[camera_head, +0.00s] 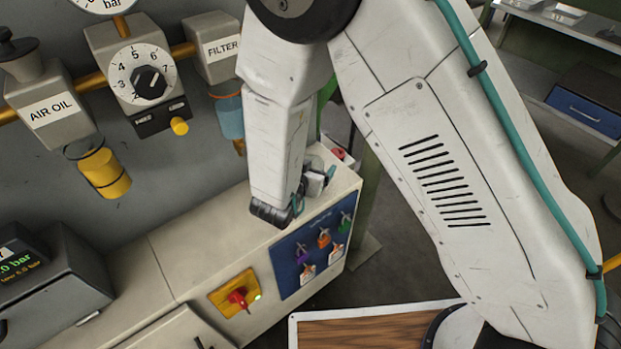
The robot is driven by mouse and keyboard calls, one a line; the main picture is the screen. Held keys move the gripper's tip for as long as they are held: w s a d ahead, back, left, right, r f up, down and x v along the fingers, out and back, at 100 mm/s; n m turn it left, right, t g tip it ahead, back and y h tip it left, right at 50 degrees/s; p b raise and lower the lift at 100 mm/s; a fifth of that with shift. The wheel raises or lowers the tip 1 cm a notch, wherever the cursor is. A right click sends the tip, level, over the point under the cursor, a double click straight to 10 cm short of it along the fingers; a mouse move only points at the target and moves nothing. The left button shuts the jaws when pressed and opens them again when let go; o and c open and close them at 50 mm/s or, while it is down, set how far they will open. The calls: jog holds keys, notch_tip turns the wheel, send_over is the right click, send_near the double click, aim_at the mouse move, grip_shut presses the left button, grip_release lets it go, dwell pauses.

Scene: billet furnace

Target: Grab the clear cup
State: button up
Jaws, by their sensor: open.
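A clear, blue-tinted cup (229,115) hangs under the grey block labelled FILTER, just left of my arm. A second cup (104,173), filled with yellow, hangs under the AIR OIL block further left. My gripper (316,182) shows only in part behind my forearm, low over the cabinet top. It is open and stands below and to the right of the clear cup, apart from it. Its fingertips are hard to make out.
A regulator with a numbered dial (148,78) sits between the two cups on an orange pipe. Below is a beige cabinet (165,252) with a red switch (238,298) and a blue panel of padlocks (305,262). A display box (50,280) stands at left.

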jog(key=c, duration=1.1)
jog(key=shift+r, duration=0.1)
